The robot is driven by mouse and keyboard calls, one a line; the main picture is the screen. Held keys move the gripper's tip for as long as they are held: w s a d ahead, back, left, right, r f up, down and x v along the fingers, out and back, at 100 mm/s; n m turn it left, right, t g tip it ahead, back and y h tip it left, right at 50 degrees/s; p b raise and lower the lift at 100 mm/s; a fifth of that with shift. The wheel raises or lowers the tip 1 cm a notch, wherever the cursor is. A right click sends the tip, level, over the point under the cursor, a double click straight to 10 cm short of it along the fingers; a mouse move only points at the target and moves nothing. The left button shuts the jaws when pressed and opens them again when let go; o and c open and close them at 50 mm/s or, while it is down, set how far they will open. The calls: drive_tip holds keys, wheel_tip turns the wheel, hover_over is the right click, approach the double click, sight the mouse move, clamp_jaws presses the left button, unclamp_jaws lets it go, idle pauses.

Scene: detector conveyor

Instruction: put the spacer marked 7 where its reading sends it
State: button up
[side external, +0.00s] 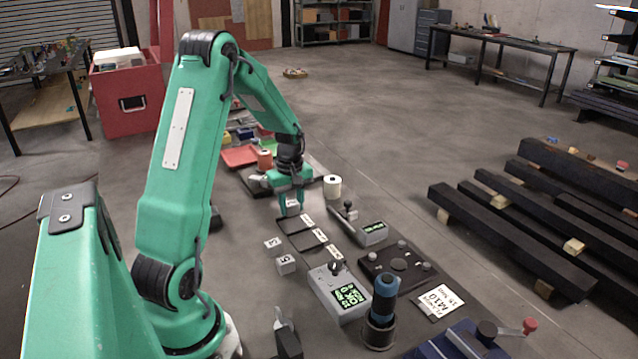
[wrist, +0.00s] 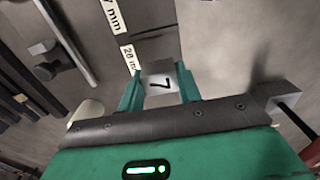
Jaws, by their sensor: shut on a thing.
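The white spacer marked 7 (wrist: 160,84) sits between the two green fingers of my gripper (side external: 291,207), which is shut on it. In the side view my gripper points down at the far end of a row of black-edged bays (side external: 305,239) with white labels. In the wrist view a label ending in "mm" (wrist: 113,16) and one that looks like "26 mm" (wrist: 128,57) lie beyond the spacer. I cannot tell whether the spacer touches the surface below. A grey meter (side external: 341,293) has a lit green display that seems to begin with "OK"; the rest is too small.
Two loose white blocks (side external: 286,264) (side external: 272,244) lie left of the bays. A second grey device with a green display (side external: 372,232), a black plate with knobs (side external: 398,265), a printed card (side external: 440,302) and a blue-topped cylinder (side external: 384,300) stand right. A white cylinder (side external: 332,186) stands near my gripper.

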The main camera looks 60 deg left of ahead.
sight(292, 215)
drive_tip(key=shift+f, duration=1.9)
drive_tip(key=shift+f, duration=0.15)
drive_tip(key=o, duration=1.1)
wheel_tip(292, 215, up, 12)
drive_tip(key=shift+r, duration=0.2)
drive_tip(key=shift+d, duration=0.15)
